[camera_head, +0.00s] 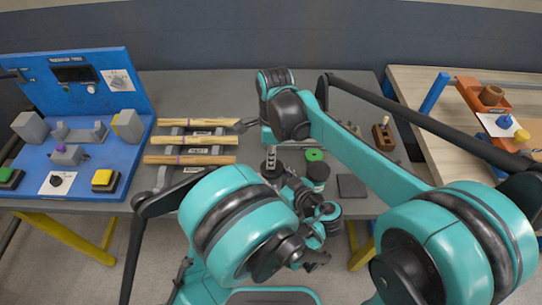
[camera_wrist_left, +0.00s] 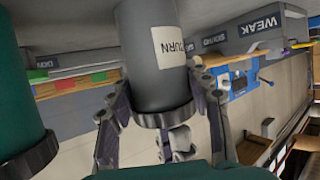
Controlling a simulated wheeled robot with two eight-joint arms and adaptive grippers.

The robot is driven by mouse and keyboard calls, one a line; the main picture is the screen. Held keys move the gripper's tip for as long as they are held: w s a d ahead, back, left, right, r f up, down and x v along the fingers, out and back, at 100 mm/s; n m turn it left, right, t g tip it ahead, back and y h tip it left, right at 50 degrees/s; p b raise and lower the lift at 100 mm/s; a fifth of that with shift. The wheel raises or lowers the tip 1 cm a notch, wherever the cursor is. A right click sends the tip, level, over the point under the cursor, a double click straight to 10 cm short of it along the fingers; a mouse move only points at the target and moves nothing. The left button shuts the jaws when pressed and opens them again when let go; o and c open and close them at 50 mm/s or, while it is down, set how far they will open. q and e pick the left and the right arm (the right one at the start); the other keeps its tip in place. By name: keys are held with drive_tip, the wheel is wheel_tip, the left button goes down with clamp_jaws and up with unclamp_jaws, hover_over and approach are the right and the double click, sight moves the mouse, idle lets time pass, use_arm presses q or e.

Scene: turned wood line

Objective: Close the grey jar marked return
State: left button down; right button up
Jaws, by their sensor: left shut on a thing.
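The grey jar (camera_wrist_left: 150,75) fills the middle of the left wrist view. Its white label (camera_wrist_left: 169,47) shows part of the word RETURN. A dark collar (camera_wrist_left: 163,117) rings its end nearest the gripper; I cannot tell whether this is a seated lid. My left gripper (camera_wrist_left: 158,97) has one finger on each side of the jar near this collar and is shut on it. In the head view, my arm links largely hide the left gripper and the grey jar.
A green jar (camera_wrist_left: 22,95) stands close beside the grey one; its green top (camera_head: 315,155) shows in the head view. Several spindles (camera_head: 190,141) lie on a rack at left. A blue fixture (camera_head: 120,165), wooden block (camera_head: 383,137) and dark square pad (camera_head: 352,187) are also on the table.

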drive_tip(key=shift+f, duration=0.85)
drive_tip(key=shift+r, duration=2)
use_arm(q)
drive_tip(key=c, duration=0.6)
unclamp_jaws()
drive_tip(key=v, duration=1.2)
drive_tip(key=shift+d+f, duration=0.1)
drive_tip(key=shift+d, duration=0.05)
